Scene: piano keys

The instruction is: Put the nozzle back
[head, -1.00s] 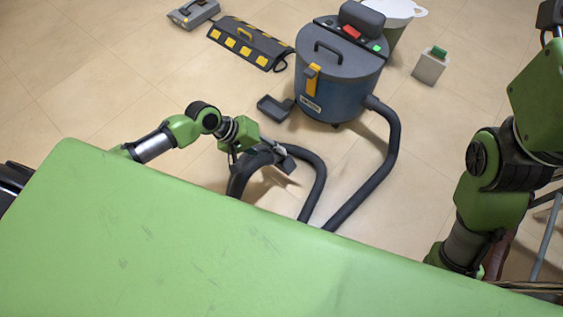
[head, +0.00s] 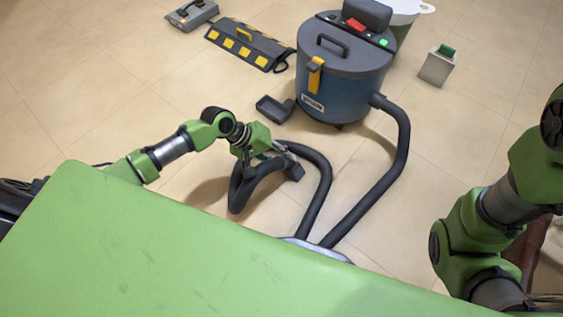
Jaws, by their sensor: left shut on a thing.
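A dark nozzle (head: 292,169) is at the end of the black vacuum hose (head: 316,205). My left gripper (head: 277,157) is shut on the nozzle end of the hose and holds it near the floor, in front of the vacuum. The fingers partly cover where the nozzle meets the hose. The blue-grey vacuum (head: 342,82) stands upright with the other end of its hose joined to its right side. A small dark open holder (head: 274,109) is low at the vacuum's left, beyond the gripper. My right gripper is out of view.
A black case with yellow marks (head: 248,46) and a grey box (head: 191,14) lie at the back left. A small box with a green top (head: 437,66) is at the right. Floor left of the holder is clear.

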